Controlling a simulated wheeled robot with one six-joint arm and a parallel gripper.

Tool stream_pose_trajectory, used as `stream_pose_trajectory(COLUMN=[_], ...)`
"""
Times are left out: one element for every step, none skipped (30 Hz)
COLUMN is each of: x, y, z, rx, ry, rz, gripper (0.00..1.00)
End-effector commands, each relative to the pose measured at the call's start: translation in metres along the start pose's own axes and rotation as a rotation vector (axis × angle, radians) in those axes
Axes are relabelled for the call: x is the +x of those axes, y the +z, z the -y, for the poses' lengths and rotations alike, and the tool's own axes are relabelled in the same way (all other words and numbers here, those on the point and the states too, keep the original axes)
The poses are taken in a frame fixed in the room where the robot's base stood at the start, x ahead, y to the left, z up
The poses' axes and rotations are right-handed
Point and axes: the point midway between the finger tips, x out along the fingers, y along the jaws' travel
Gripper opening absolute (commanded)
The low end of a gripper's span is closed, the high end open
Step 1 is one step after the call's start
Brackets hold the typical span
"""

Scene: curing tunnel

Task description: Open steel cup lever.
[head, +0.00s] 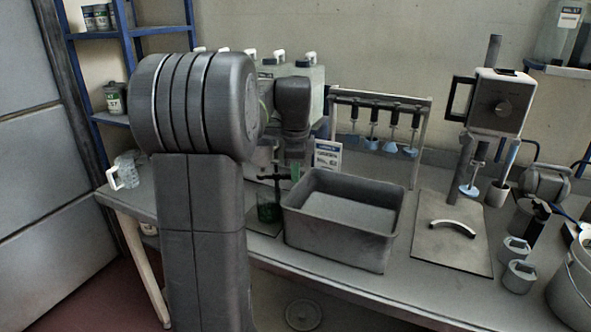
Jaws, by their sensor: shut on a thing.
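My gripper (296,158) is at the back of the bench, low in front of the large pale containers (315,90), partly hidden by my arm. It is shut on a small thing. A green piece (295,173) shows just under its tips and looks like a lever handle, but it is too small to be sure. A dark tap-like fitting (278,177) is just left of it. I cannot tell which part is the steel cup or how far the lever is turned.
A grey open tub (340,220) stands right of the beaker, close to my gripper. A rack with stirrers (380,115) is behind it. A mixer (495,110), a flat board (455,235), grey cups (518,275) and a bucket (572,290) are on the right.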

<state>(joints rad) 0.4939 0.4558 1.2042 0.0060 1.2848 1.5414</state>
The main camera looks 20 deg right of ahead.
Motion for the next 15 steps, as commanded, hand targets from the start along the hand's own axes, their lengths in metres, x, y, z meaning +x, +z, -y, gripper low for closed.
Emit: stream_pose_trajectory(x=[-0.001,-0.002,-0.002,-0.002,-0.002,-0.002,-0.002,-0.003,-0.003,-0.003,-0.002,-0.002,-0.002,-0.002,-0.002], y=[0.000,0.000,0.000,0.000,-0.001,-0.001,-0.001,-0.001,-0.001,-0.001,-0.001,0.000,0.000,0.000,0.001], z=[0.001,0.001,0.002,0.003,0.004,0.005,0.006,0.007,0.009,0.010,0.011,0.012,0.013,0.015,0.016], rx=[-0.011,-0.020,-0.033,-0.047,-0.060,-0.082,-0.101,-0.120,-0.148,-0.170,-0.193,-0.224,-0.249,-0.273,-0.304], ry=[0.001,0.001,0.002,0.002,0.003,0.004,0.004,0.003,0.003,0.003,0.003,0.004,0.004,0.004,0.003], rz=[0.002,0.004,0.007,0.010,0.013,0.017,0.020,0.024,0.030,0.035,0.039,0.046,0.050,0.055,0.061], gripper=[0.00,0.00,0.00,0.00,0.00,0.00,0.00,0.00,0.00,0.00,0.00,0.00,0.00,0.00,0.00])
